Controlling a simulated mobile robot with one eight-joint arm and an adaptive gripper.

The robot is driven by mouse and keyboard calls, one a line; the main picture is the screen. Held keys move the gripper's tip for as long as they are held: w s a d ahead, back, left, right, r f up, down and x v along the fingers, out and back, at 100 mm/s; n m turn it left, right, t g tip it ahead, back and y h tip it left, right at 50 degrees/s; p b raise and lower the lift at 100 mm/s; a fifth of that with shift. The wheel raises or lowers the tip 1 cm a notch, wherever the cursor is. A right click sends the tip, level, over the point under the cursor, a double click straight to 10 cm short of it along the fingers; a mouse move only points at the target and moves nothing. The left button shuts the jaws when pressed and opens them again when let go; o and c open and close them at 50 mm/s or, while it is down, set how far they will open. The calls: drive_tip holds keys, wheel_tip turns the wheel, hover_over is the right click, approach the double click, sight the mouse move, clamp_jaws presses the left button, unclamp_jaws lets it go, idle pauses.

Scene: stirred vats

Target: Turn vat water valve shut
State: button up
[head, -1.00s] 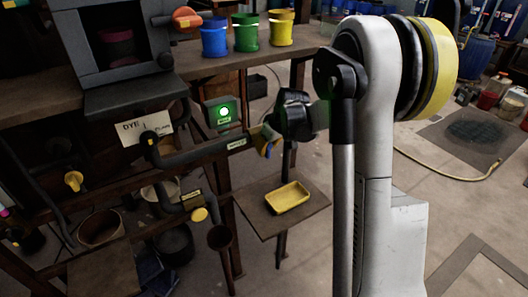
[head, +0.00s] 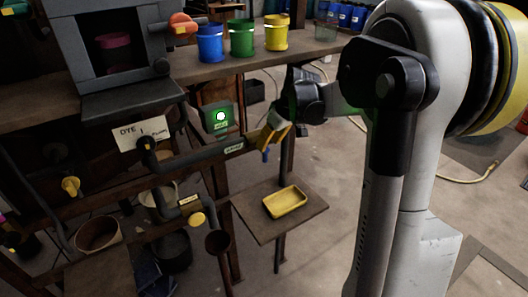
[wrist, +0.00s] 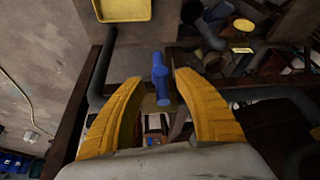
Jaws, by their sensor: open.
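The blue valve handle (wrist: 160,78) stands between my gripper's two yellow fingers in the wrist view. It is close to the fingertips, with a gap visible on each side. In the head view only a small blue part of the handle (head: 265,155) shows below the fingers, at the end of a dark labelled pipe (head: 205,156). My gripper (wrist: 154,76) is open and holds nothing. In the head view my gripper (head: 272,133) is at the pipe's right end, and its fingers hide most of the valve. I cannot tell whether a finger touches it.
A lower pipe has a yellow round knob (head: 197,219). A yellow tray (head: 285,202) sits on a small shelf (head: 250,217) below my gripper. A box with a lit green lamp (head: 219,117) is behind the pipe. Blue, green and yellow pots (head: 242,38) stand on the bench.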

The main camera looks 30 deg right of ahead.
drive_tip(key=v, duration=0.4)
idle(0.4)
drive_tip(key=s+a+f+m+t+b, duration=0.1)
drive_tip(key=s+a+f+b, duration=0.4)
drive_tip(key=s+a+b, duration=0.6)
drive_tip(key=s+a+f+m+t+h+b, duration=0.1)
drive_tip(key=s+a+f+b, duration=0.2)
drive_tip(key=s+a+f, duration=0.5)
drive_tip(key=s+f, duration=0.1)
drive_tip(key=s, duration=0.3)
drive_tip(key=shift+f+m+b, duration=0.2)
drive_tip(key=shift+m+b, duration=0.1)
drive_tip(key=shift+a, duration=0.1)
